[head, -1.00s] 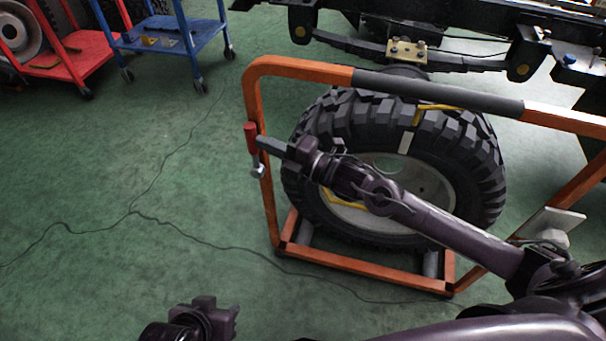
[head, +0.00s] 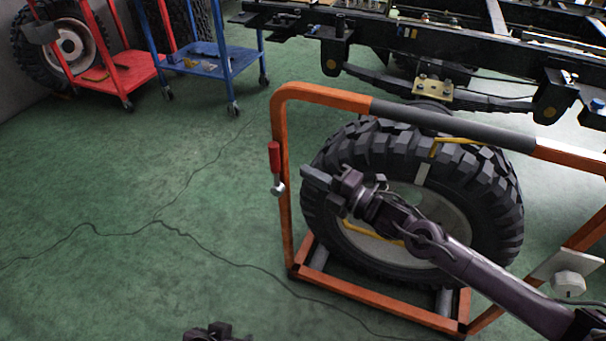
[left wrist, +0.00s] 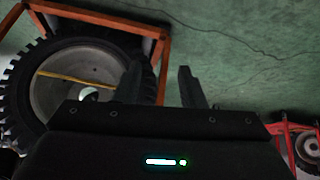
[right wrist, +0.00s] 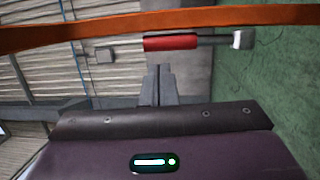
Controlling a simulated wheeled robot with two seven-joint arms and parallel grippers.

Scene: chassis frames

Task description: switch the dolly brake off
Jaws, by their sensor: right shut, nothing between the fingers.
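The brake lever has a red handle (head: 274,158) above a silver pivot (head: 278,188), on the left post of the orange dolly frame (head: 284,225). The handle stands upright along the post. My right gripper (head: 305,173) is shut and empty, just right of the post in the head view. In the right wrist view, the red handle (right wrist: 171,43) lies across the picture beyond the shut fingertips (right wrist: 160,70), with a visible gap. My left gripper (head: 208,332) is only partly in view at the bottom edge; the left wrist view shows its fingers (left wrist: 160,82) apart and empty.
A large tyre (head: 330,170) stands in the dolly frame, behind my right forearm. A black vehicle chassis (head: 390,62) is at the back right. A blue cart (head: 210,62) and a red cart (head: 110,75) stand at the back left. The green floor left of the dolly is clear.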

